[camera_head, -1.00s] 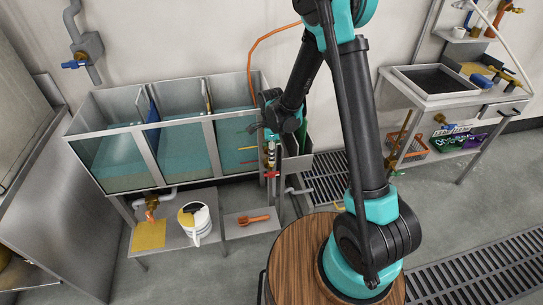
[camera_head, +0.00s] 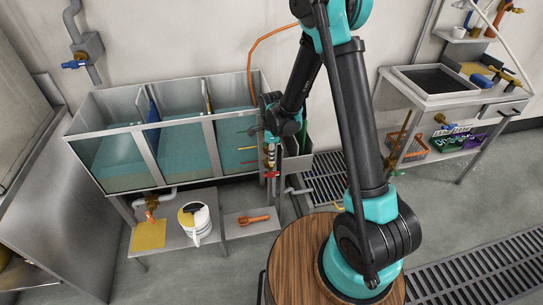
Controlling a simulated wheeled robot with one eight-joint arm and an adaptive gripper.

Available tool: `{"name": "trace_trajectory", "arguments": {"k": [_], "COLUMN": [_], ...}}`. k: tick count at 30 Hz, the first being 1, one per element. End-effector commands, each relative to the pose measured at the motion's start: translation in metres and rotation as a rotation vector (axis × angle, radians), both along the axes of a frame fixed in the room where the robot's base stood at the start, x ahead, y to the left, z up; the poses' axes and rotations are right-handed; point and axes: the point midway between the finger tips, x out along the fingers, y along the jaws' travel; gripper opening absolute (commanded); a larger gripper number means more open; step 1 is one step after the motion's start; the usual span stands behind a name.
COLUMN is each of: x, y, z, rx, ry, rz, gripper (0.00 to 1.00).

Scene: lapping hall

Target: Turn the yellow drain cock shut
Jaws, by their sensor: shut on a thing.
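The yellow drain cock shows as a thin yellow lever (camera_head: 247,147) in front of the right-hand tank bay, sticking out left from an upright pipe. Thin red levers lie just above and below it. My gripper (camera_head: 268,138) is at the top of this pipe, pointing down, to the right of the yellow lever's visible end. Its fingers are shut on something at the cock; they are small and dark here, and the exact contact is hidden. A red handle (camera_head: 271,174) is on the pipe below my gripper.
The three-bay tank (camera_head: 140,128) holds teal liquid. Below it, a low shelf carries a white bucket (camera_head: 203,231) and an orange tool (camera_head: 254,219). An orange hose (camera_head: 252,60) hangs behind my arm. A sink bench (camera_head: 450,100) stands right. Floor grates lie below.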

Motion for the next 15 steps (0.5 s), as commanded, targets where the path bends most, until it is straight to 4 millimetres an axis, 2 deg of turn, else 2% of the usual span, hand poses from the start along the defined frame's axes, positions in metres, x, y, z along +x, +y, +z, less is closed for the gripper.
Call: {"name": "trace_trajectory", "arguments": {"k": [8, 15], "x": [0.0014, 0.0031], "y": [-0.0033, -0.0087], "z": [0.0001, -0.0009], "rx": [0.078, 0.247], "ry": [0.022, 0.07], "rz": [-0.004, -0.006], "gripper": [0.0, 0.0]}}
